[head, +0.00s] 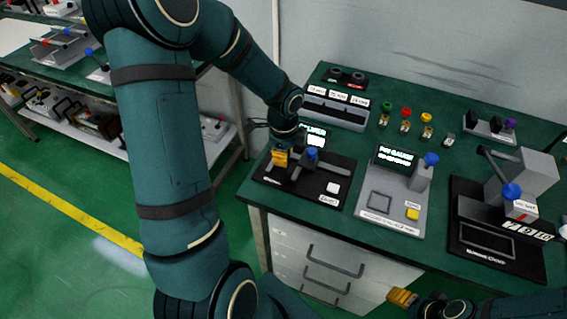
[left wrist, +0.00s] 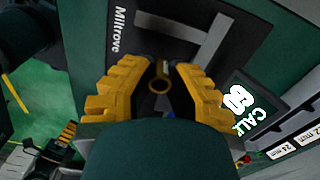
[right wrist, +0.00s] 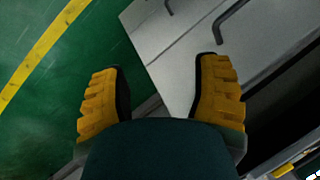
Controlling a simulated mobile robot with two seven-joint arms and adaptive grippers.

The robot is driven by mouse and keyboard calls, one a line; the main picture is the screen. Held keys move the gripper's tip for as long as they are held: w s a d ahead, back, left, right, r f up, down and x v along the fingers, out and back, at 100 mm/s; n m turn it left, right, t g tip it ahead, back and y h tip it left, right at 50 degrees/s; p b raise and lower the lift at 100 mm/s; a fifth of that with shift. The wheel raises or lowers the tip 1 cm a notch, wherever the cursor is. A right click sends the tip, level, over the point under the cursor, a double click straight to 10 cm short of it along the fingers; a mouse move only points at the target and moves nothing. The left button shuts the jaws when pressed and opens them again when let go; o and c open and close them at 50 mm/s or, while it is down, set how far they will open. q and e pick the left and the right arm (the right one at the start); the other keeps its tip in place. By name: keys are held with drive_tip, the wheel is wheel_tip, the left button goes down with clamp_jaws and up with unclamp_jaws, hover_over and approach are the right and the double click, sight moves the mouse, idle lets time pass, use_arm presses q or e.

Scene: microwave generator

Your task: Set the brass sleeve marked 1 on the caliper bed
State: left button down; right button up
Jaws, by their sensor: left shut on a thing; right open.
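The caliper (head: 300,188) is a black-based device at the near left of the green bench, with a blue knob (head: 311,153) and a lit display (head: 315,139). My left gripper (head: 281,157) is over the left part of its base. In the left wrist view a small brass sleeve (left wrist: 160,86) shows as a ring between the yellow fingers, which are shut on it. The grey caliper bar (left wrist: 205,42) lies just beyond it. The sleeve's mark is not legible, and I cannot tell whether it touches the bed. My right gripper (head: 402,297) is open and empty in front of the drawers.
The pin gauge station (head: 391,205) stands right of the caliper, and a black device with a lever (head: 500,225) further right. Colour-topped pieces (head: 405,115) and a labelled grey bin (head: 335,112) stand behind. Drawers (head: 330,265) lie below the bench edge.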

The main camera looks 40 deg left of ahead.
use_arm(q)
drive_tip(key=shift+f+b, duration=0.35)
drive_tip(key=shift+f, duration=1.1)
drive_tip(key=shift+f, duration=0.2)
drive_tip(key=c, duration=1)
unclamp_jaws()
drive_tip(key=shift+r, duration=0.1)
